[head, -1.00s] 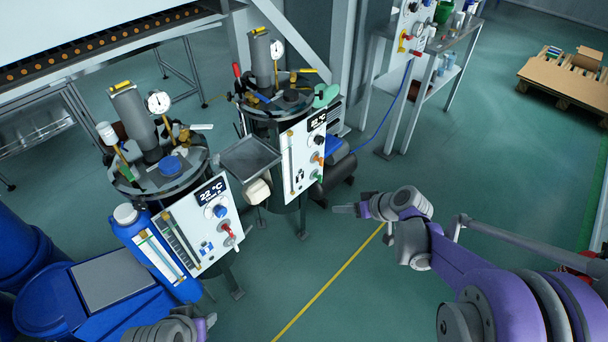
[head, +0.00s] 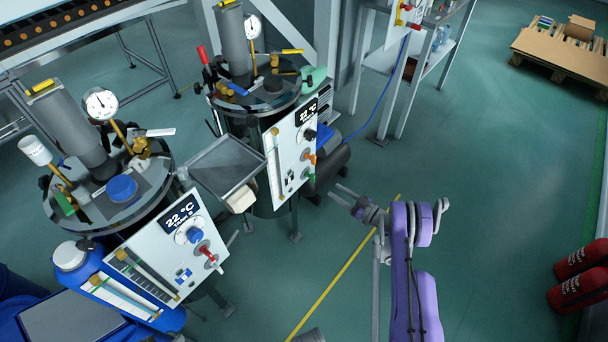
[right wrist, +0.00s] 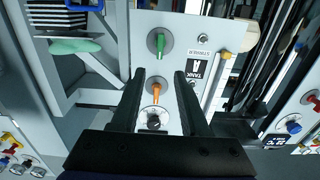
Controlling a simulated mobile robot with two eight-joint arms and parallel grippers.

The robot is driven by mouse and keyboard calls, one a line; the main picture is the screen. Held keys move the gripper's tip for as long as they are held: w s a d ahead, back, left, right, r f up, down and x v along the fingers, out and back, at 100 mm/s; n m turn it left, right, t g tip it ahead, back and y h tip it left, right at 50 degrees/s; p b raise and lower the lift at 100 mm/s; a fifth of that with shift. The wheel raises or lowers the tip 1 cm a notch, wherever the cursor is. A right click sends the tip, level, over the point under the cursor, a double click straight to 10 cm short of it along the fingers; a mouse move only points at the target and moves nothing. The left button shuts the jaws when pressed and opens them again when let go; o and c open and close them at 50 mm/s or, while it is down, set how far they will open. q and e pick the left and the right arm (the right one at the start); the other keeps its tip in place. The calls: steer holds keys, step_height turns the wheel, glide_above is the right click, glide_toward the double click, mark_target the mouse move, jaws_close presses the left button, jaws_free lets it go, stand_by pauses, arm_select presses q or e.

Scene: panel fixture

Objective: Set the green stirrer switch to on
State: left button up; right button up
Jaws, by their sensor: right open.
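The green stirrer switch (head: 309,178) is the lowest handle on the white panel (head: 283,178) of the rear tank. In the right wrist view the picture is upside down; the green switch (right wrist: 159,43) stands upright on a grey disc beside the STIRRER label (right wrist: 205,53). My right gripper (head: 334,191) is open and empty, to the right of the panel and apart from it. In the right wrist view its fingers (right wrist: 158,74) frame the orange switch (right wrist: 155,92), with the green one beyond the tips. My left gripper is not clearly visible.
Above the green switch are the orange switch (head: 311,157) and a dark knob (head: 310,134). A metal tray (head: 228,165) sits left of the panel. The front tank's panel (head: 165,250) has a red handle (head: 206,250).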

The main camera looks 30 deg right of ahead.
mark_target(310, 177)
steer(key=x, duration=1)
steer(key=shift+w+b, duration=0.3)
jaws_close()
